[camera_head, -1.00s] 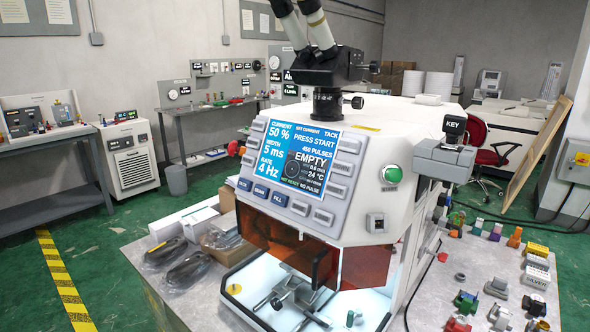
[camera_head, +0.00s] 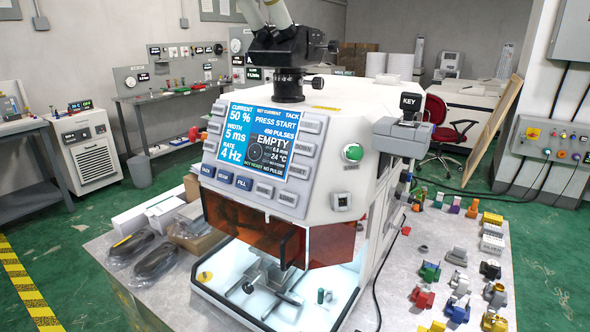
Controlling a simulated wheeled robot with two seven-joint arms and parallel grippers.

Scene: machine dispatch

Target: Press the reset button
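No button carries a readable reset label. A white benchtop machine (camera_head: 335,130) with a microscope (camera_head: 285,50) on top fills the middle. Its screen (camera_head: 258,140) reads "PRESS START", "EMPTY" and "NOT READY NO PULSE". Grey side buttons and blue buttons frame the screen. A round green button (camera_head: 352,152) sits on the machine's front, with a small square switch (camera_head: 341,201) below it. A grey wall box (camera_head: 551,140) at the right edge has several coloured buttons, too small to read. Neither of my grippers is in view.
The machine stands on a grey table (camera_head: 395,290) with several coloured small parts to its right. A block marked KEY (camera_head: 410,102) is at its right side. A red chair (camera_head: 450,125) and leaning board (camera_head: 497,125) stand behind. Green floor (camera_head: 545,250) is open at right.

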